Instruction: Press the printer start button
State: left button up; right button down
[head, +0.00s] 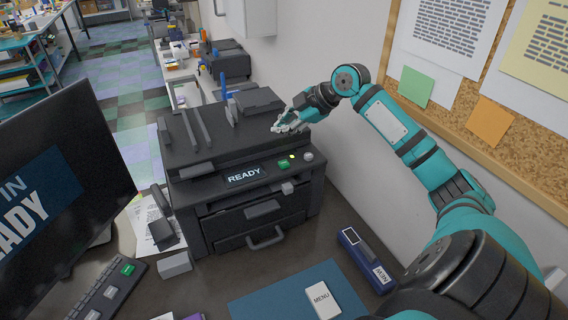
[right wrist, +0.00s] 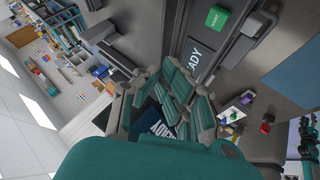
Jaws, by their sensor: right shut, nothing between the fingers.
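The dark grey printer (head: 250,210) stands on the desk, with a small screen reading READY (head: 245,175) on its front panel. The green button (head: 284,164) is on the panel right of the screen. It also shows in the right wrist view (right wrist: 216,18), near the top edge. My right gripper (head: 280,128) is shut and empty. In the head view it appears over the right part of the printer's top, behind the green button and apart from it. Its fingers (right wrist: 168,100) fill the middle of the right wrist view.
A grey knob (head: 308,156) sits right of the green button. A monitor (head: 60,170) and a keyboard (head: 112,288) are at left. The wall with a corkboard (head: 440,110) is close on the right.

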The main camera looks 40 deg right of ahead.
jog(key=b, duration=0.6)
send_over(283, 164)
notch_tip(283, 164, down, 7)
jog(key=shift+r, duration=0.1)
jog(key=shift+f+b, duration=0.3)
jog(key=shift+f, duration=0.55)
jog(key=shift+f, duration=0.45)
jog(key=shift+f, duration=0.45)
dwell(0.7)
jog(key=shift+r, duration=0.1)
jog(key=shift+r+p, duration=0.6)
jog(key=shift+r, duration=0.15)
jog(key=shift+r+p, duration=2.2)
jog(key=shift+r, duration=0.3)
